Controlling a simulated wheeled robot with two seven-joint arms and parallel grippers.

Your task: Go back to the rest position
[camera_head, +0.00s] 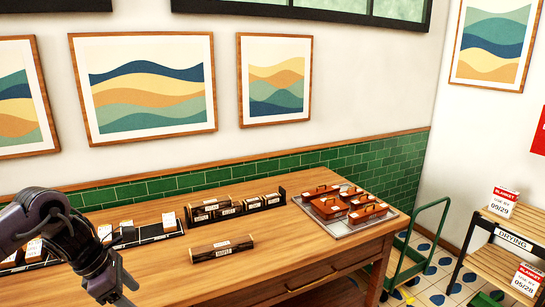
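My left arm comes in from the left edge, dark and bent. Its gripper (124,290) hangs low over the left part of the wooden table (290,254), near the bottom edge of the view. I see nothing clearly held in it, and the fingers are too small and dark to tell whether they are open or shut. My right arm and gripper are out of view.
A dark labelled box (222,248) lies mid-table, with similar boxes (235,206) behind it. Small packets stand in a dark rack (150,233) near my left gripper. Red-brown lidded boxes sit on a tray (343,230). A green cart (416,250) and wooden shelf (507,228) stand right.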

